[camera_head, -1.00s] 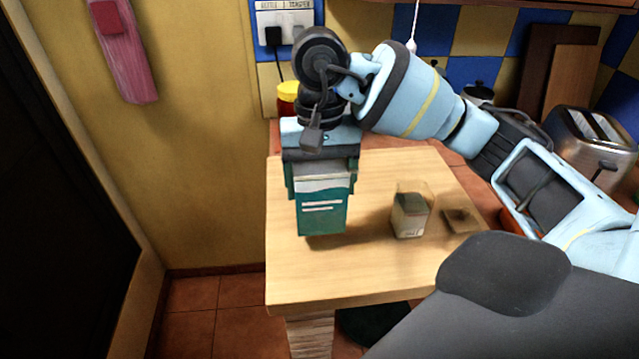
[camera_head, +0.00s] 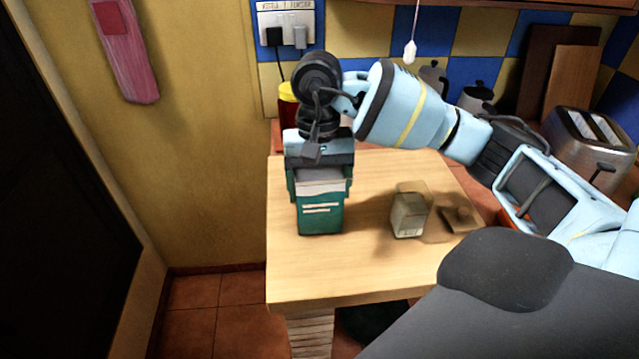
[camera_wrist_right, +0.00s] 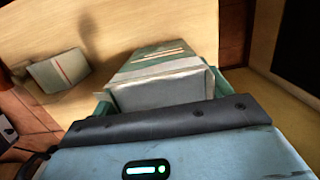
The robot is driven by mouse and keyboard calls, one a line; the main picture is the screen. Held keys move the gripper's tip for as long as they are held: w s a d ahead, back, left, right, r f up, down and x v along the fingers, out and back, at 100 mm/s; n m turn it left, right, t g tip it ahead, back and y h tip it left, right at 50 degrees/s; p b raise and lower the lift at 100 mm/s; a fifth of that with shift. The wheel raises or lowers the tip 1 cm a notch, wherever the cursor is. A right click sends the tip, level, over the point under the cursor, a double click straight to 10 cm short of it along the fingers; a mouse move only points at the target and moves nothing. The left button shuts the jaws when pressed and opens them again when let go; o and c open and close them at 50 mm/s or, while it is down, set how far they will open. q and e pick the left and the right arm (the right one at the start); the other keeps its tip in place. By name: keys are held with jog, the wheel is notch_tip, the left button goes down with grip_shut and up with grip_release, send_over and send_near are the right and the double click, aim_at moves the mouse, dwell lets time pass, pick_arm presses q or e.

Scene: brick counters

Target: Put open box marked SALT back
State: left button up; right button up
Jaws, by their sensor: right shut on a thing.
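A green box with a pale band and white lines (camera_head: 321,214) is upright in my right gripper (camera_head: 320,180), at the left part of the wooden table (camera_head: 370,275). My right gripper is shut on its upper end from above. Its base is at or just above the tabletop; I cannot tell which. The box also shows in the wrist view (camera_wrist_right: 160,88), its grey end towards my gripper. No SALT lettering is readable on it. A small pale container with tiny, unreadable lettering (camera_head: 409,218) stands to its right. My left gripper is not in view.
A small flat brown piece (camera_head: 461,218) lies right of the pale container. A toaster (camera_head: 588,145) and lidded pots (camera_head: 477,97) stand at the back right. A yellow-lidded jar (camera_head: 287,100) is behind my gripper. The table's front is clear.

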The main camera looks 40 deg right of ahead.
jog(key=shift+f, duration=0.15)
jog(key=o, duration=1.3)
jog(key=shift+c, duration=0.2)
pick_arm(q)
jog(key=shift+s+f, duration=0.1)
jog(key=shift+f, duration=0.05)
pick_arm(e)
jog(key=shift+r, duration=0.4)
jog(key=r, duration=0.3)
jog(key=r+p, duration=0.1)
jog(key=r, duration=0.3)
jog(key=w+r, duration=0.1)
jog(key=r, duration=0.3)
jog(key=shift+d+p, duration=0.35)
jog(key=shift+w+r, duration=0.1)
jog(key=shift+r, duration=0.15)
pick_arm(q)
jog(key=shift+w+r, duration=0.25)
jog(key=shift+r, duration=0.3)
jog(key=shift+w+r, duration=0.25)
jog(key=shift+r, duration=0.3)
